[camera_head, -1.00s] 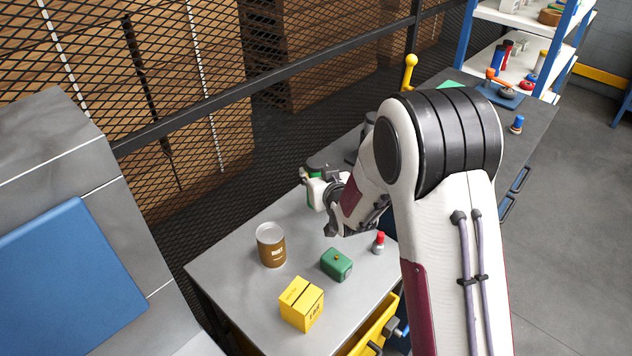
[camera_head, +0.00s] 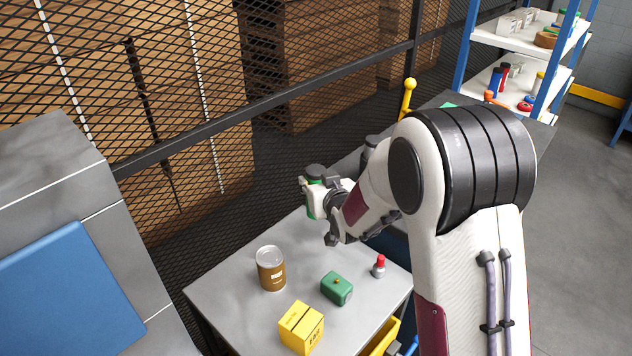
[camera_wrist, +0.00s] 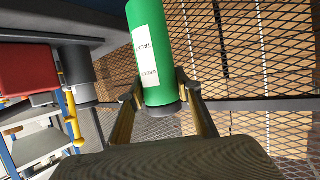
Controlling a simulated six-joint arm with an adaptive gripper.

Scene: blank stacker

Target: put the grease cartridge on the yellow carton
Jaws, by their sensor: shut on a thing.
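The grease cartridge is a green cylinder with a white label and dark end; it shows large in the wrist view (camera_wrist: 152,50). My gripper (camera_wrist: 160,97) is shut on it, one finger on each side near its dark end. In the head view the cartridge (camera_head: 314,199) is held above the bench's back edge, partly hidden by my gripper (camera_head: 331,193). The yellow carton (camera_head: 302,328) stands on the bench at the front, apart from the cartridge and nearer the camera. Its top looks clear.
On the grey bench (camera_head: 228,293) stand a brown can (camera_head: 271,270) left of the gripper, a green box (camera_head: 337,288) and a red-topped item (camera_head: 379,267). A mesh fence (camera_head: 215,150) runs behind. A yellow lever (camera_head: 408,97) stands farther back.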

